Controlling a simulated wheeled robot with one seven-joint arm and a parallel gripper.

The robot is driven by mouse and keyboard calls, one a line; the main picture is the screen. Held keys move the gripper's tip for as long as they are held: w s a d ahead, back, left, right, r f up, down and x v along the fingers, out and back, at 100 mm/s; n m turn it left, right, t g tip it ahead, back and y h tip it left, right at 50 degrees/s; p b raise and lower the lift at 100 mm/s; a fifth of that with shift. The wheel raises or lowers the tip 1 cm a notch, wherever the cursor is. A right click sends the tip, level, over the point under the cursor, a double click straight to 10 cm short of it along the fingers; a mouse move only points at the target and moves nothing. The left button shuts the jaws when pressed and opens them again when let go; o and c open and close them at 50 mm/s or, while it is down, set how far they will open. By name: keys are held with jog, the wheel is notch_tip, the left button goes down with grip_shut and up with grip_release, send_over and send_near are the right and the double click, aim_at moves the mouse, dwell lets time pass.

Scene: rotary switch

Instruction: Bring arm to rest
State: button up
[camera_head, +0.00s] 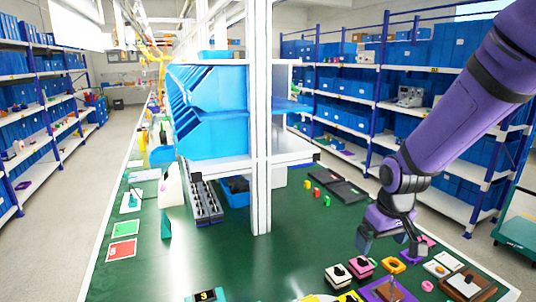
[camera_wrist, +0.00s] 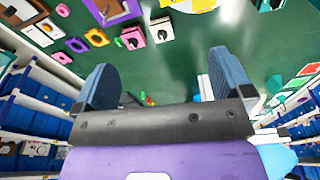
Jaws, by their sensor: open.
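My purple arm reaches in from the right in the head view, and my gripper (camera_head: 384,243) hangs over the right part of the green table (camera_head: 230,262). In the wrist view the two blue-grey fingers of my gripper (camera_wrist: 165,90) stand wide apart with nothing between them. Several rotary switches lie near the table's front right edge. Among them are a pink one (camera_head: 361,267) and a white one (camera_head: 338,276); both also show at the top of the wrist view, the pink one (camera_wrist: 161,29) beside the white one (camera_wrist: 133,38). My gripper is apart from them.
A white post (camera_head: 259,120) and blue bins (camera_head: 210,105) rise from the middle of the table. A purple board (camera_head: 388,290) and a yellow ring (camera_head: 393,265) lie at the front right. Blue shelving stands along both sides. The table's middle front is largely clear.

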jog(key=s+d+r+m+t, duration=0.1)
jog(key=s+d+r, duration=0.1)
jog(key=s+r, duration=0.8)
jog(key=s+d+r+m+t, duration=0.2)
jog(key=s+r, duration=0.7)
jog(key=s, duration=0.1)
jog(key=shift+d+r+t, duration=0.2)
jog(key=shift+r+t, duration=0.1)
jog(key=shift+r, duration=0.1)
